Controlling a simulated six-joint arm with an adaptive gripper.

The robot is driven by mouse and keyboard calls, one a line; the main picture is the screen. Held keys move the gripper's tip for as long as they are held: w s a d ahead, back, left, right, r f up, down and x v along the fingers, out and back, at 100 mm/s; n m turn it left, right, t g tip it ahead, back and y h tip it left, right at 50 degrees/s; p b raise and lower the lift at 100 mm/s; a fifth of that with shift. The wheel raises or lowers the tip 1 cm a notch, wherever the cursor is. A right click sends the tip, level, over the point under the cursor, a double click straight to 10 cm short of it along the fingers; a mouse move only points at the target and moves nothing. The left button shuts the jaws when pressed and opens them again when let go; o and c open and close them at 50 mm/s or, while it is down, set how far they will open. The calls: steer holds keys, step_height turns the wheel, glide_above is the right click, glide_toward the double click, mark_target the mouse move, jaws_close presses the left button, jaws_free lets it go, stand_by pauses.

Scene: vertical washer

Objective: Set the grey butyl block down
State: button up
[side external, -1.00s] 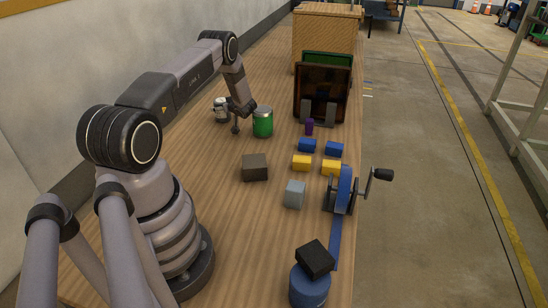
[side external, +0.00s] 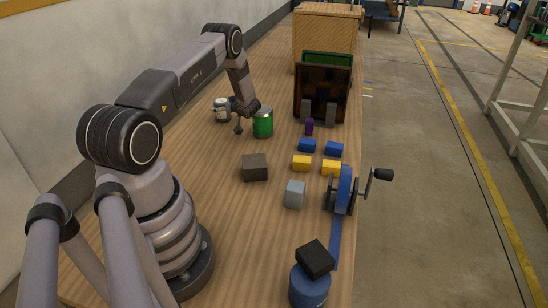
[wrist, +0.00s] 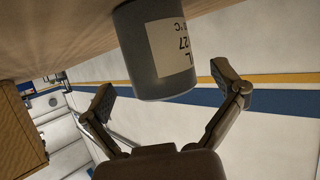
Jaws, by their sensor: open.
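A light grey block (side external: 295,194) rests on the wooden table, left of the blue hand-crank device. A darker grey-brown block (side external: 254,167) rests farther back and to its left. I cannot tell by looks which is butyl. My gripper (side external: 246,112) is beyond both blocks, beside the green can (side external: 263,123) and the small grey can (side external: 222,109). In the wrist view my gripper (wrist: 170,96) is open, its two fingers spread wide. A grey labelled cylinder (wrist: 148,75) shows ahead between the fingers, and no block is between them.
The blue crank device (side external: 343,190) stands at the table's right edge. Blue and yellow blocks (side external: 302,162) lie behind it. A black block (side external: 315,258) sits tilted on a blue cylinder (side external: 309,287) in front. A dark upright panel (side external: 323,88) and wooden crate (side external: 327,35) stand at the back.

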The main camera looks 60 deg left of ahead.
steer(key=s+v, duration=0.1)
steer(key=v, duration=0.8)
steer(key=w+d+r+m+t+h, duration=0.2)
steer(key=w+d+r+t, duration=0.2)
steer(key=w+d+r, duration=0.4)
steer(key=w+d+r+m+t+h, duration=0.2)
steer(key=w+d+r+m+t, duration=0.15)
steer(key=w+r, duration=0.4)
steer(key=s+d+r+m+t+h, duration=0.2)
steer(key=d+r+m+t+h, duration=0.15)
steer(key=d+r, duration=0.85)
steer(key=s+d+r+m+h, duration=0.6)
steer(key=s+d, duration=0.5)
steer(key=d, duration=0.4)
steer(key=s+d+m+g, duration=0.2)
steer(key=s, duration=0.9)
steer(key=s+d+m+g, duration=0.2)
steer(key=s, duration=0.9)
steer(key=shift+s+f, duration=0.2)
steer(key=shift+s, duration=0.1)
